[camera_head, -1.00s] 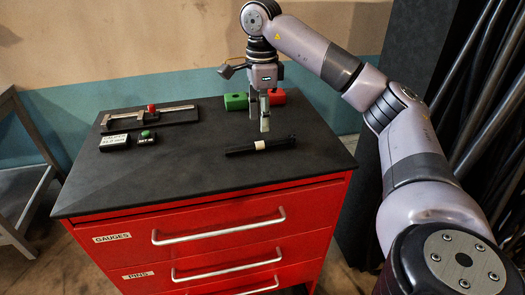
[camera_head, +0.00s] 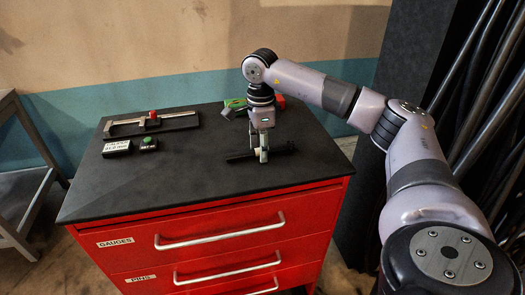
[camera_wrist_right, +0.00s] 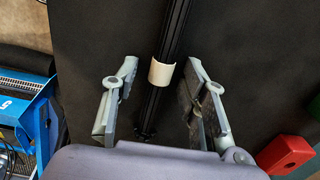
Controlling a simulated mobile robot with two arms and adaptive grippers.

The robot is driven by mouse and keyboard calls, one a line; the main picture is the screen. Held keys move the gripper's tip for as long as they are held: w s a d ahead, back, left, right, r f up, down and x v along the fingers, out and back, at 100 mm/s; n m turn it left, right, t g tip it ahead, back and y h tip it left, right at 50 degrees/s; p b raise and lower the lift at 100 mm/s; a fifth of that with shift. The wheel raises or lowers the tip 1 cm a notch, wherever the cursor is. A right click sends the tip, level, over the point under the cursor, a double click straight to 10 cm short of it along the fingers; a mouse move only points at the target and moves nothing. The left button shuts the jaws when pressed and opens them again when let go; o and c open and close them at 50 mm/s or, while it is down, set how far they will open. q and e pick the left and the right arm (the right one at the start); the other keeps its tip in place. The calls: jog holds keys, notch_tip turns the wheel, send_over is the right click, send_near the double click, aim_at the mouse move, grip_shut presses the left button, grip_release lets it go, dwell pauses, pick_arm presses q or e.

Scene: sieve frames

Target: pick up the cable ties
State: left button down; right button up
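The cable ties are a long, thin black bundle (camera_head: 281,149) with a pale band round the middle, lying on the dark cabinet top. In the right wrist view the bundle (camera_wrist_right: 162,74) runs away from the camera between the fingers. My right gripper (camera_head: 263,155) points down over the bundle's middle. In the wrist view this gripper (camera_wrist_right: 162,66) is open, one finger on each side of the pale band, with gaps to both. In the head view the fingers hide the band. My left gripper is not in view.
A green block (camera_head: 235,104) and a red block (camera_wrist_right: 286,153) stand behind the gripper. A caliper-like tool on a dark board (camera_head: 150,123), a labelled black box (camera_head: 117,148) and a small box with a green top (camera_head: 148,143) lie at left. The front of the red cabinet's top (camera_head: 160,190) is clear.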

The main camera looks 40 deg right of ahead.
jog(key=shift+c, duration=1.2)
grip_shut()
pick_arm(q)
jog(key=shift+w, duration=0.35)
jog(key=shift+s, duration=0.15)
pick_arm(e)
jog(key=shift+r, duration=0.15)
